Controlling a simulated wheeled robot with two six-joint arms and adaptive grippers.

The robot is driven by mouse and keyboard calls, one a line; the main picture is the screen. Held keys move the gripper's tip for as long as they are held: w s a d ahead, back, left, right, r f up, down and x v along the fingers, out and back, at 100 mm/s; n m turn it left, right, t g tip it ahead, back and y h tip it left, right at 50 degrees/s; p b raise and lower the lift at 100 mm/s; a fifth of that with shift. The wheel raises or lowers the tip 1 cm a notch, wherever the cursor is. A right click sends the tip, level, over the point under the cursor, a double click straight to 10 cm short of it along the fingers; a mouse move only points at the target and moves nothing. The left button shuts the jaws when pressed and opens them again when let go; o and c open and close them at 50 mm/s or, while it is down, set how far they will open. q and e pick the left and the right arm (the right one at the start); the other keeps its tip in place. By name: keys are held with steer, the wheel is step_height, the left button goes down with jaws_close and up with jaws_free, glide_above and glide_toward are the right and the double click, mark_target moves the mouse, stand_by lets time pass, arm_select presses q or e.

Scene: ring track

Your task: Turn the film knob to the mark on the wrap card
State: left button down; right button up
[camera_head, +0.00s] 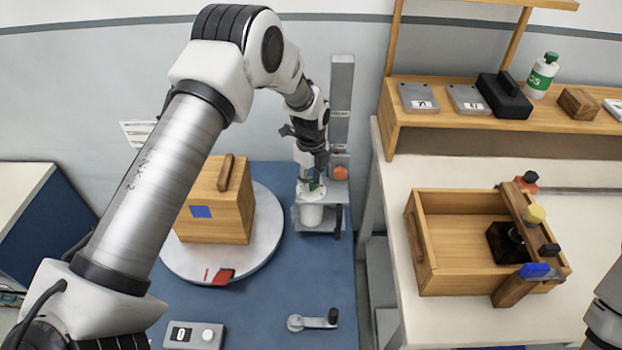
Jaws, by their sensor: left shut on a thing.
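My left gripper (312,178) points down at the top of the white film roll (312,214) on the carriage beside the grey mast (341,105). It is shut on a small part at the roll's top, which looks like the film knob. The fingers hide most of it, and I cannot read its setting. A small green patch shows by the fingertips. A white card (137,133) hangs on the wall, partly behind my left arm; it may be the wrap card, and its print is too small to read. My right gripper is out of view.
A wooden box (230,222) with a blue patch stands on the round turntable (268,245). A wooden tray (425,275) stands on the right table, below a shelf (392,125).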

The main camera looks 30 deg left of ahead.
mark_target(311, 182)
arm_select(q)
steer(key=c, duration=0.8)
jaws_free()
steer(key=shift+s+d+f, duration=0.1)
steer(key=shift+s+f, duration=0.1)
steer(key=shift+w, duration=0.1)
steer(key=shift+r, duration=0.1)
steer(key=shift+r, duration=0.15)
step_height(311, 182, up, 12)
steer(key=shift+f, duration=0.2)
